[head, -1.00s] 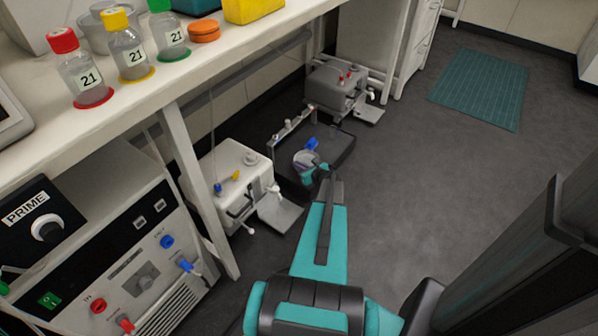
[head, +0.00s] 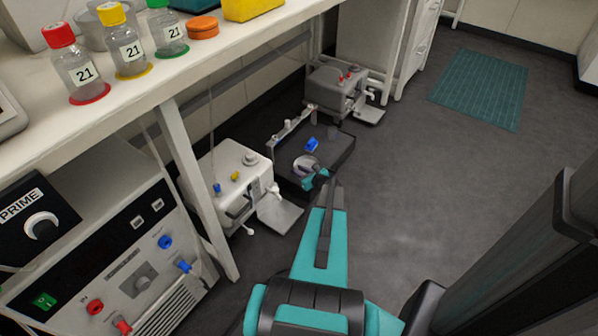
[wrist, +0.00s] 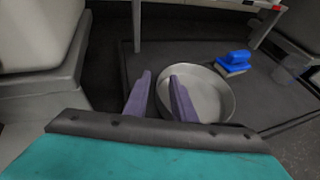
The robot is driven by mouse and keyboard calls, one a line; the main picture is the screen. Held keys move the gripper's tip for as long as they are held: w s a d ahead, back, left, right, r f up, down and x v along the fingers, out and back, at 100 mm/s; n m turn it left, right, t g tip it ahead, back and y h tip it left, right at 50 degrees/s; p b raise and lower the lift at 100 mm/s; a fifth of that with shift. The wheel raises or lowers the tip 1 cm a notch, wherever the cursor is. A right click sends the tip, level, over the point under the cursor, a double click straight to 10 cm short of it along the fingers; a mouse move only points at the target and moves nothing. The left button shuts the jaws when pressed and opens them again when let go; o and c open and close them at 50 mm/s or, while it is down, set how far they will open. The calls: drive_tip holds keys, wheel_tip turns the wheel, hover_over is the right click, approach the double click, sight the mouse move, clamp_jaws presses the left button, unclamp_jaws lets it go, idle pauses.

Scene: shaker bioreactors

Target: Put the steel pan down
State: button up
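The steel pan (head: 304,162) is a round, shallow, shiny dish at the dark platform (head: 338,152) on the floor. In the wrist view the pan (wrist: 208,98) looks level and appears to rest on the platform's surface. My gripper (wrist: 160,76) has two purple fingers, set apart with a gap between them. The right finger overlaps the inside of the pan and the left finger is outside its near-left rim. The rim between them is partly hidden. In the head view the gripper (head: 312,176) is small and partly covered by my arm.
A blue block-like item (wrist: 234,63) lies on the platform behind the pan. A white machine (head: 236,170) stands to the left and a grey machine (head: 333,88) behind. A bench (head: 130,95) with bottles overhangs the left. Open floor lies right, with a green mat (head: 480,88).

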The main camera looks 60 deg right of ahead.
drive_tip(key=p+v, duration=0.3)
drive_tip(key=v, duration=0.9)
idle(0.7)
